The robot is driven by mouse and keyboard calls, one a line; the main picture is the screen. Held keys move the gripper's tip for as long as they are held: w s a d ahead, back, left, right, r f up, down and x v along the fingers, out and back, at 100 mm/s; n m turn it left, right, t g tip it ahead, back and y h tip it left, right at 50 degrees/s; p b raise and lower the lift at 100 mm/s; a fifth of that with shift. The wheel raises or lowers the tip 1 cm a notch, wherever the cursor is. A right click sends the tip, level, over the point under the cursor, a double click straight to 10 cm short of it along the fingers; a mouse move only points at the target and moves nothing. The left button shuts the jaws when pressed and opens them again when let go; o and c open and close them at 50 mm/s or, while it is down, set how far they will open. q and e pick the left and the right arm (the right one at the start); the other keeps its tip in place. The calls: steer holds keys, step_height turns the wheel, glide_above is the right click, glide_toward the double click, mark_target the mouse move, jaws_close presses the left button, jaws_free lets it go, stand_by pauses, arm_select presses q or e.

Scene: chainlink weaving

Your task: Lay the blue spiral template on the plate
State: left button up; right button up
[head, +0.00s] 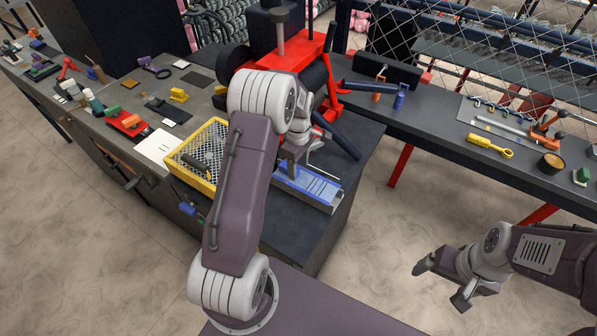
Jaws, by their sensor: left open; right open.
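A long blue flat piece with dark slanted lines (312,186), which looks like the blue spiral template, is on the dark bench top near its front corner. A grey edge shows beneath it; I cannot tell whether this is the plate. My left gripper (290,172) points down at the far-left end of the blue piece. It is open, but its fingertips are partly hidden, and I cannot tell if they touch the piece. My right gripper (442,284) is open and empty over the floor, away from both benches.
A yellow mesh basket (184,158) stands left of my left arm. A red machine (308,62) with dark blue handles stands behind the gripper. The right bench holds a yellow tool (488,146) and a round tin (550,162). Open floor lies between the benches.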

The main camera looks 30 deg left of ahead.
arm_select(q)
steer(key=shift+s+f, duration=0.2)
steer(key=shift+f, duration=0.25)
steer(key=shift+s+f, duration=0.2)
steer(key=shift+f, duration=0.25)
steer(key=shift+w, duration=0.15)
steer(key=shift+c, duration=1.2)
steer(key=shift+w+f, duration=0.1)
jaws_close()
arm_select(e)
steer(key=shift+s+r, duration=0.3)
steer(key=shift+r, duration=0.15)
arm_select(q)
steer(key=shift+r, duration=0.2)
arm_select(e)
steer(key=shift+f, duration=0.1)
